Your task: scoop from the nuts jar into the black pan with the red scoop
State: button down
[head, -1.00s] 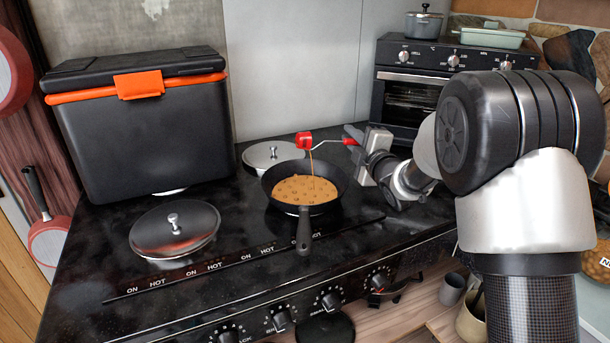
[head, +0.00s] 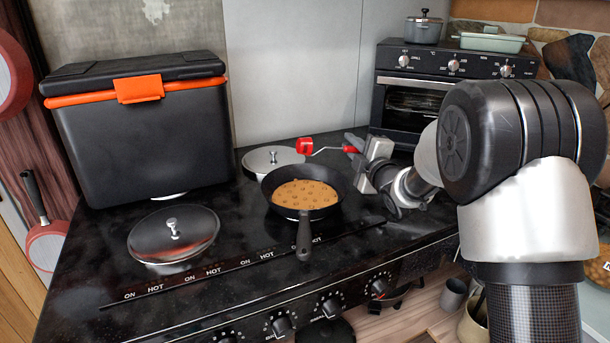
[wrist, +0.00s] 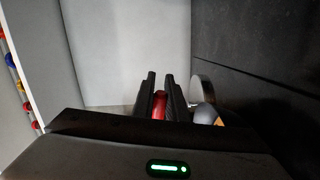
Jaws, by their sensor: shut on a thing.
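The red scoop (head: 305,146) is in the air above the back edge of the black pan, at the left end of its thin rod. My gripper (head: 357,146) is shut on its red handle, which also shows between the fingers in the wrist view (wrist: 159,104). The inside of the scoop cannot be seen. The nuts jar (head: 597,270) shows only partly at the right edge, behind my arm.
A lidded pot (head: 174,236) stands left of the pan and another (head: 272,158) stands behind it. A black box with an orange latch (head: 140,120) fills the back left. A small oven (head: 412,100) stands behind my gripper.

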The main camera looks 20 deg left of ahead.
jog(key=s+a+r+n+b, duration=0.3)
jog(key=a+n, duration=0.4)
jog(key=n, duration=0.3)
jog(key=s+a+r+n+b, duration=0.3)
jog(key=s+a+r+n, duration=0.2)
jog(key=n, duration=0.5)
jog(key=shift+s+a+r, duration=0.4)
jog(key=shift+a+r, duration=0.45)
jog(key=shift+r, duration=0.1)
